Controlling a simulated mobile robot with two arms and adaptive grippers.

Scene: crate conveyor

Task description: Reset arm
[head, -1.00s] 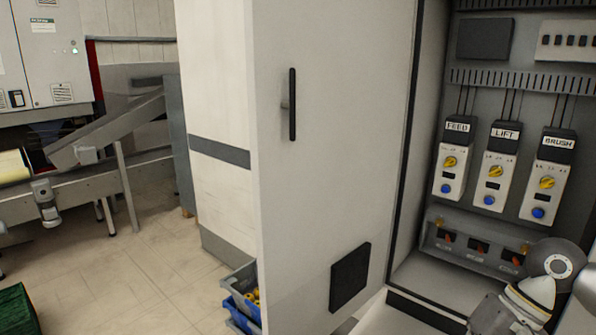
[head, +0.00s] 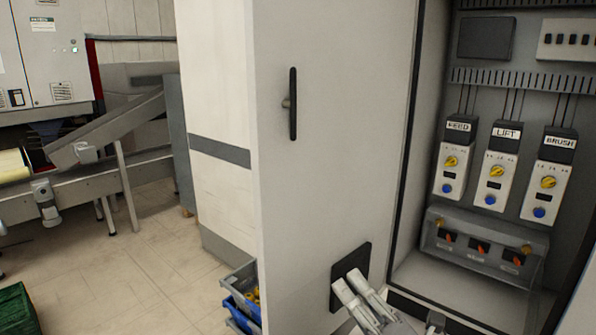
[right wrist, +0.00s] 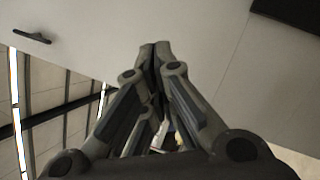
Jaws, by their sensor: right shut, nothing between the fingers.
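My right gripper (head: 357,292) shows at the bottom of the head view, in front of the lower part of the open white cabinet door (head: 330,170). It covers part of the black square panel (head: 343,273) on that door. In the right wrist view its fingers (right wrist: 156,50) meet at the tips with nothing between them. I cannot tell whether the fingertips touch the door. My left gripper is in neither view.
Right of the door, the open cabinet holds control units labelled FEED (head: 452,160), LIFT (head: 497,170) and BRUSH (head: 549,175). Stacked blue and grey crates (head: 240,296) stand left of the door. A conveyor (head: 90,182) is at the far left. Tiled floor (head: 150,270) between is clear.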

